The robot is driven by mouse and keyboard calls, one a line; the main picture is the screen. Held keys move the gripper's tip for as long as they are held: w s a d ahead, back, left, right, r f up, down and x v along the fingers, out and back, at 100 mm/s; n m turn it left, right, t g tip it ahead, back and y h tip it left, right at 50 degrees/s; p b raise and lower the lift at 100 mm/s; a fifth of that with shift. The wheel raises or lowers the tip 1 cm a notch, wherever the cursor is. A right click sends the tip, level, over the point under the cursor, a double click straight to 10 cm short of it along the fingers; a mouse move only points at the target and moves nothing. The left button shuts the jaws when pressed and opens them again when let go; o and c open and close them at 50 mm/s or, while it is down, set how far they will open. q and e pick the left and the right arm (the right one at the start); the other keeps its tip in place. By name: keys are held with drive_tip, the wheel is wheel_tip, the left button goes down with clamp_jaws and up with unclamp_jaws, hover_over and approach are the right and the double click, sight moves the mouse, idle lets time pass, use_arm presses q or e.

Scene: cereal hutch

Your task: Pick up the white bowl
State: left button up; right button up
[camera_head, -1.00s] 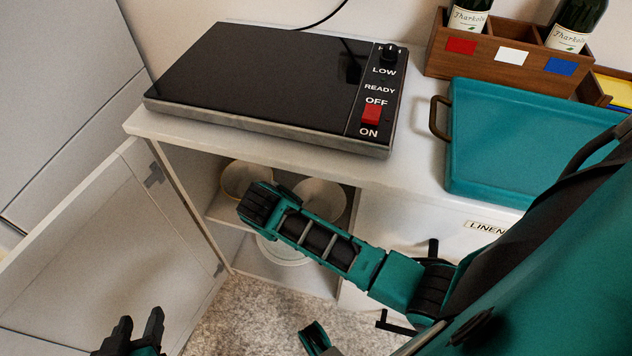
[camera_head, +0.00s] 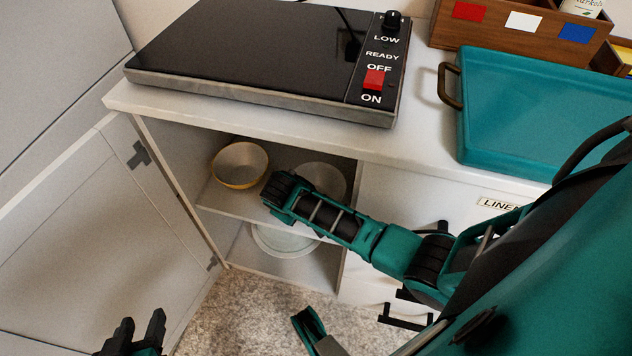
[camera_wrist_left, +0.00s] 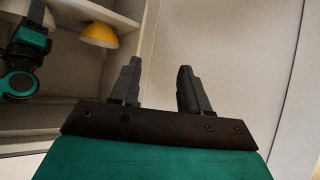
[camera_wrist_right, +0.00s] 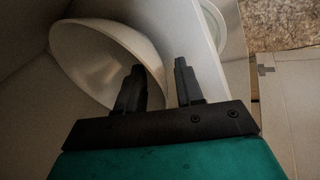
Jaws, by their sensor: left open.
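The white bowl (camera_head: 326,176) is on the upper shelf inside the open cabinet, partly hidden by my right arm in the head view. In the right wrist view a white bowl (camera_wrist_right: 90,55) fills the upper left, tilted in the picture. My right gripper (camera_wrist_right: 158,66) is open there, one finger overlapping the bowl and the other just right of its rim; I cannot tell whether they touch. Its fingers are hidden in the head view. My left gripper (camera_head: 143,322) is open and empty at the bottom left, near the cabinet door; its fingers also show in the left wrist view (camera_wrist_left: 160,68).
A yellow bowl (camera_head: 240,182) sits left of the white bowl on the same shelf. A white dish (camera_head: 283,243) is on the level below. The open door (camera_head: 90,235) stands left. The hot plate (camera_head: 250,45) and teal tray (camera_head: 535,115) are on top.

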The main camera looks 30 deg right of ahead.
drive_tip(key=shift+f, duration=0.2)
clamp_jaws()
drive_tip(key=shift+w, duration=0.1)
